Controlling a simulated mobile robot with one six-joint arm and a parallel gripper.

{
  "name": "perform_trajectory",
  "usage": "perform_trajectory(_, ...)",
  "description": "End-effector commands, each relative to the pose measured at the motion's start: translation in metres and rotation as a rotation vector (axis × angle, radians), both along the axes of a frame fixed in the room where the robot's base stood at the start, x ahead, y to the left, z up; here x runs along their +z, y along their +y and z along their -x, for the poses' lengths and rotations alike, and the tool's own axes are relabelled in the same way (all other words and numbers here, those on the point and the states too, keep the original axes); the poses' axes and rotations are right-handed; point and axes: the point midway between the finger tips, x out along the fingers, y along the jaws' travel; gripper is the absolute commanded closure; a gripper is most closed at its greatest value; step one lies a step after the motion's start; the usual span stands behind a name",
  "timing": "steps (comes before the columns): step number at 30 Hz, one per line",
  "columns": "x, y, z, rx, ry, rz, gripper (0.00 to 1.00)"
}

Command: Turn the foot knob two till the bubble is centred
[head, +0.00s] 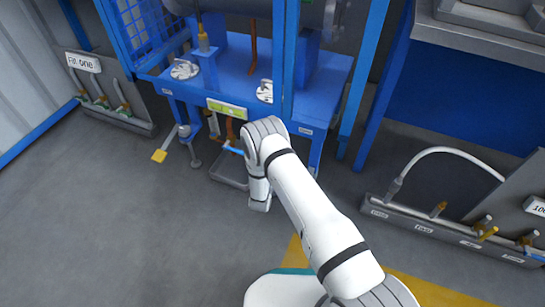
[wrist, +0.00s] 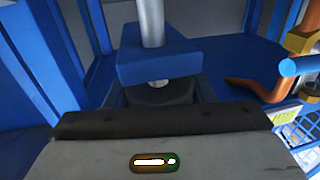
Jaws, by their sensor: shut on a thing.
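In the wrist view, the broad grey and black body of my gripper (wrist: 160,122) fills the bottom. A dark round knob (wrist: 165,92), apparently the foot knob, sits just beyond it, under a blue block (wrist: 158,60) with a grey rod rising from it. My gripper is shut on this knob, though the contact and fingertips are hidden. In the head view, my arm hides the gripper and this foot. A yellow-green strip (head: 227,109), likely the level, is on the front edge of the blue frame (head: 330,75); its bubble is too small to make out.
A lever with a yellow end (head: 160,155) sticks out at the frame's left. A copper-coloured pipe (wrist: 250,88) and a blue-ended bar (wrist: 303,65) lie close on the right in the wrist view.

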Motion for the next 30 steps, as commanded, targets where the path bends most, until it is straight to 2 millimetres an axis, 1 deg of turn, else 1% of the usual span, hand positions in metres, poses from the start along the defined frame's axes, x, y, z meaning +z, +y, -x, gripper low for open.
perform_trajectory(10, 0.001, 0.000, -0.001, -0.001, -0.001, 0.000, 0.74)
perform_trajectory(11, 0.001, 0.000, -0.001, -0.001, -0.001, 0.000, 0.49)
perform_trajectory(18, 0.001, 0.000, -0.001, -0.001, -0.001, 0.000, 0.30)
perform_trajectory(26, 0.001, 0.001, 0.001, 0.000, 0.000, 0.000, 0.29)
perform_trajectory(29, 0.001, 0.003, 0.009, 0.002, 0.002, 0.001, 0.29)
perform_trajectory(30, 0.002, 0.004, 0.015, 0.003, 0.002, 0.001, 0.29)
